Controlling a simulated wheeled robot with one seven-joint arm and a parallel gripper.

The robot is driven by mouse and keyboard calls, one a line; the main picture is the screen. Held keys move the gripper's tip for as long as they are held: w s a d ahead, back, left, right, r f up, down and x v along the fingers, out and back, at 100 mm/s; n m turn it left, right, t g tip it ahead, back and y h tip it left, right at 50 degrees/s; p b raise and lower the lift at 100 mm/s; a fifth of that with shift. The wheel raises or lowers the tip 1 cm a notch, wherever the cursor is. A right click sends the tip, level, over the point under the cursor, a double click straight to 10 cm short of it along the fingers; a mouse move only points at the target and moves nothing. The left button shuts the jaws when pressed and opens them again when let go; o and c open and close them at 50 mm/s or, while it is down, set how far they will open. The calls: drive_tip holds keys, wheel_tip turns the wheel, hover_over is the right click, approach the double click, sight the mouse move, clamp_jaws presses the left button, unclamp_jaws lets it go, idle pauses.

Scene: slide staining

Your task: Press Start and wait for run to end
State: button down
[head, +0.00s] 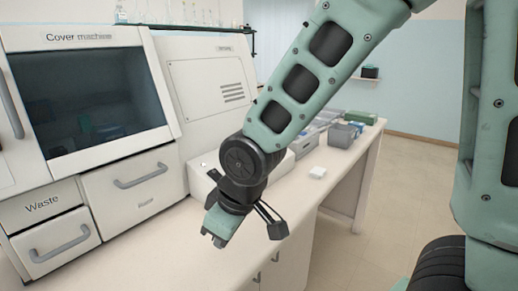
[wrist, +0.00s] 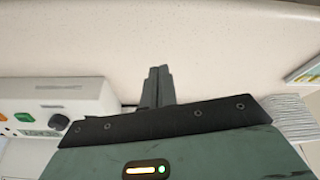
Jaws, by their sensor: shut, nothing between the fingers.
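A white control box (head: 198,182) stands on the bench beside the machines, partly hidden behind my arm in the head view. In the wrist view the control box (wrist: 85,98) is at the left edge, with a green button (wrist: 27,117), a black knob (wrist: 58,122) and part of an orange light. I cannot read which control is Start. My gripper (head: 214,240) is shut and empty, pointing down over the front of the bench. In the wrist view my gripper (wrist: 160,70) is to the right of the box, apart from the green button.
The cover machine (head: 90,95) with a dark window stands at left, above a waste drawer (head: 55,235). Grey boxes (head: 343,135) and a small white block (head: 317,172) sit farther along the bench (head: 300,205). Open floor lies to the right.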

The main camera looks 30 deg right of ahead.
drive_tip(key=w+d+r+t+p, duration=0.2)
drive_tip(key=w+d+r, duration=0.1)
drive_tip(key=w+d, duration=0.3)
drive_tip(key=w+d+r+t+p, duration=0.25)
drive_tip(key=w+d, duration=0.25)
drive_tip(key=w, duration=0.3)
drive_tip(key=w+d+r+n+t+p, duration=0.1)
drive_tip(key=w+d+r+t+p, duration=0.1)
drive_tip(key=d, duration=0.5)
drive_tip(key=w+d+r+t+p, duration=0.2)
drive_tip(key=w+d, duration=0.3)
drive_tip(key=d, duration=0.3)
drive_tip(key=shift+d+r+n+t+h+p, duration=0.35)
drive_tip(key=shift+r+p, duration=0.2)
drive_tip(key=shift+r, duration=0.35)
drive_tip(key=f+b, duration=0.1)
drive_tip(key=f, duration=0.1)
drive_tip(key=w+f+b, duration=0.1)
drive_tip(key=f+b, duration=0.1)
drive_tip(key=w+a+f+b, duration=0.1)
drive_tip(key=f+b, duration=0.1)
drive_tip(key=f, duration=0.1)
drive_tip(key=shift+w, duration=0.15)
drive_tip(key=shift+w+a+f+b, duration=0.1)
drive_tip(key=shift+w+f+b, duration=0.25)
drive_tip(key=shift+f+b, duration=0.3)
drive_tip(key=shift+w+f+b, duration=0.1)
drive_tip(key=shift+f+b, duration=0.3)
drive_tip(key=shift+b, duration=0.05)
